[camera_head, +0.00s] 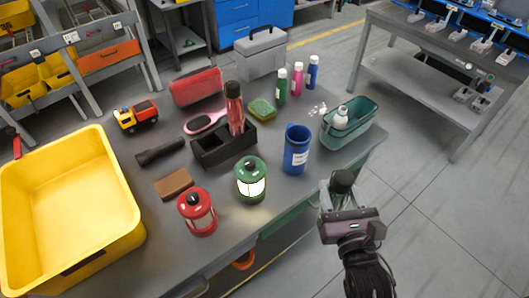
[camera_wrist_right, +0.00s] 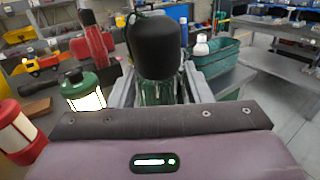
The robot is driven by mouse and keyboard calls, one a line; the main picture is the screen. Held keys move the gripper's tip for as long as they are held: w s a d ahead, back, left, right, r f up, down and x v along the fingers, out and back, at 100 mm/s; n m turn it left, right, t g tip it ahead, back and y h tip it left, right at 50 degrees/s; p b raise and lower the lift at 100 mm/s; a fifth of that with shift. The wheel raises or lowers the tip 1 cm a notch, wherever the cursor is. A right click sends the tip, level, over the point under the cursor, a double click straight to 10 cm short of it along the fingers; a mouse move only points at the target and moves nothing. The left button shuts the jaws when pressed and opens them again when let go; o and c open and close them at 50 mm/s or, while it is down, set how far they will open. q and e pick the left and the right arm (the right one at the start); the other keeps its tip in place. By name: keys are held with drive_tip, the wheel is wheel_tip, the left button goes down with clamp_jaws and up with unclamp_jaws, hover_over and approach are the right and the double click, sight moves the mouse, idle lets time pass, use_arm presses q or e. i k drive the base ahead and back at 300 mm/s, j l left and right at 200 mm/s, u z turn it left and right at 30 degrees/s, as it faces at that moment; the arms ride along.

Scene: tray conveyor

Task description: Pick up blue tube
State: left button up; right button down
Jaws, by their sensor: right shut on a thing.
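The slim blue tube (camera_head: 312,72) stands upright at the back right of the table, beside a pink tube (camera_head: 297,79) and a green tube (camera_head: 282,87). My right gripper (camera_head: 339,192) is at the table's front right edge, well apart from the blue tube. My left gripper is not in view.
A wide blue container (camera_head: 296,150), a teal basket (camera_head: 350,126) with a white bottle, and a green lantern (camera_head: 250,181) stand near my right gripper. A black caddy (camera_head: 224,147) holds a red bottle. A yellow bin (camera_head: 125,232) fills the left side.

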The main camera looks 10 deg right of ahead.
sight(298, 137)
drive_tip(key=l+u, duration=1)
drive_tip(key=k+l, duration=0.1)
drive_tip(key=l, duration=0.55)
drive_tip(key=k+l, duration=0.1)
drive_tip(key=l, duration=0.5)
